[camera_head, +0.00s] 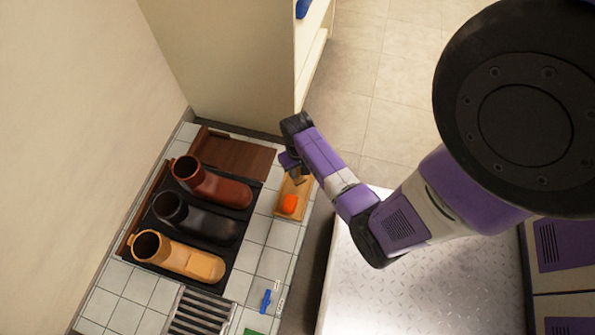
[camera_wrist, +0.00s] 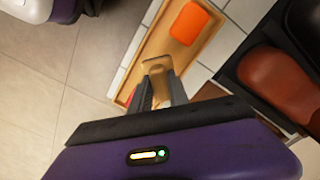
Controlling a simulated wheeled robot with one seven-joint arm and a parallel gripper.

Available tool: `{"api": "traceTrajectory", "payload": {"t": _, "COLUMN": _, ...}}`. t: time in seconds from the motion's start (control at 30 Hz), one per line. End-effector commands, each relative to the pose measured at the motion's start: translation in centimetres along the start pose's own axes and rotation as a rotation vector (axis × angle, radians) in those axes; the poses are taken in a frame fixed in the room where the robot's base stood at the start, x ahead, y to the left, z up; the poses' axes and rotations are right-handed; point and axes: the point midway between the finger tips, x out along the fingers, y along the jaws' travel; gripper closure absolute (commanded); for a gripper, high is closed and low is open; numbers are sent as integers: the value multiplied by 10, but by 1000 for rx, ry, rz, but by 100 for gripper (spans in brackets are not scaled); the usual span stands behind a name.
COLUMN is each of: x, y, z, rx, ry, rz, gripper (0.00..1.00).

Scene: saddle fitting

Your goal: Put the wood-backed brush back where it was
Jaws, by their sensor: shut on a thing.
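The wood-backed brush (camera_wrist: 156,66) shows as a tan wooden piece between my gripper's fingers in the wrist view. My gripper (camera_wrist: 158,88) is shut on it. The fingers hide part of the brush, and its bristles are not clear. In the head view my gripper (camera_head: 297,176) is over the far end of a narrow wooden tray (camera_head: 280,207), which also shows in the wrist view (camera_wrist: 203,55). I cannot tell whether the brush touches the tray.
An orange block (camera_head: 289,204) lies in the tray, and something red (camera_wrist: 132,95) shows near the brush. Brown, black and tan boots (camera_head: 178,258) lie on a black mat to the left. A brown board (camera_head: 238,155) lies behind. A blue item (camera_head: 266,301) and a metal grate (camera_head: 200,312) are nearer.

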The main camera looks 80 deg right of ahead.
Motion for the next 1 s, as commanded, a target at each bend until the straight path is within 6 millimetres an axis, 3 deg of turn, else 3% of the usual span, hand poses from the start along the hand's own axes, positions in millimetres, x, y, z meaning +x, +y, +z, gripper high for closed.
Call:
{"api": "traceTrajectory", "payload": {"t": 0.2, "x": 14, "y": 0, "z": -1, "rx": -1, "ry": 1, "rz": 0, "gripper": 100}}
{"api": "traceTrajectory", "payload": {"t": 0.47, "x": 50, "y": 0, "z": -1, "rx": 0, "ry": 0, "rz": 0, "gripper": 100}}
{"api": "traceTrajectory", "payload": {"t": 0.87, "x": 52, "y": 0, "z": -1, "rx": -1, "ry": 1, "rz": 0, "gripper": 100}}
{"api": "traceTrajectory", "payload": {"t": 0.9, "x": 52, "y": 0, "z": -1, "rx": -1, "ry": 2, "rz": 0, "gripper": 73}}
{"api": "traceTrajectory", "payload": {"t": 1.0, "x": 52, "y": 0, "z": -1, "rx": 0, "ry": 1, "rz": 0, "gripper": 57}}
